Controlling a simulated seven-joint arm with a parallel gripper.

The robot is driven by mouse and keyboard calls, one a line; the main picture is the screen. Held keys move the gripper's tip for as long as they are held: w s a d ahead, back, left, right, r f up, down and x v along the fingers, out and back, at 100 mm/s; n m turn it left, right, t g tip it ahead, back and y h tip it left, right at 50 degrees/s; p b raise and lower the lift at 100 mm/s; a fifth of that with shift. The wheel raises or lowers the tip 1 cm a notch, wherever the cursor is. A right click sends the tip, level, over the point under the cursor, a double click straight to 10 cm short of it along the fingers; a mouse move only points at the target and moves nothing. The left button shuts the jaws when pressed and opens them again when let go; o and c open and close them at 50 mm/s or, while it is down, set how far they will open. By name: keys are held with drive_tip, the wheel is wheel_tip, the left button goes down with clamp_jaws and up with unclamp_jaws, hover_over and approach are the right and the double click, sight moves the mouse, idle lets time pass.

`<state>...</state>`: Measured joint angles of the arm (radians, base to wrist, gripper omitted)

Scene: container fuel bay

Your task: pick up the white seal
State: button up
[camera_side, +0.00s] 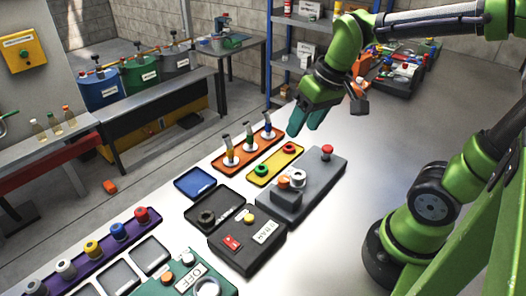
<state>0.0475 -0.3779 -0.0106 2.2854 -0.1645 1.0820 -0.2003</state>
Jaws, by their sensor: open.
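My gripper (306,121) is open and empty, with teal fingers pointing down. It hangs above the table, behind the grey block (325,172) and to the right of the orange tray. A small white round piece (298,177) stands on the grey block beside an orange one and looks like the white seal. I cannot tell this for certain, as whitish ring-shaped pieces also sit on the purple rack (118,245) at the lower left. My gripper is apart from all of these.
An orange tray (222,168) holds three upright bottles. A yellow tray (262,181) holds a green ring. A black tray (223,197), a dark switch box (262,255) and a green OFF panel (155,281) stand nearer. The table right of the grey block is clear.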

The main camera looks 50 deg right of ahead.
drive_tip(key=w+d+f+n+g, duration=0.1)
drive_tip(key=w+d+n+g, duration=0.1)
drive_tip(key=d+n+g, duration=0.1)
drive_tip(key=n+h, duration=0.1)
drive_tip(key=n, duration=0.1)
hover_over(298, 174)
drive_tip(key=shift+g, duration=0.3)
drive_tip(key=f, duration=1)
drive_tip(key=shift+s+a+f, duration=0.1)
drive_tip(key=shift+s+f, duration=0.25)
drive_tip(key=shift+s, duration=0.05)
drive_tip(key=shift+w+f, duration=0.2)
drive_tip(key=shift+f, duration=1.15)
drive_tip(key=shift+w+f, duration=0.2)
drive_tip(key=shift+f, duration=1.15)
drive_tip(key=shift+c, duration=0.3)
drive_tip(key=c, duration=0.7)
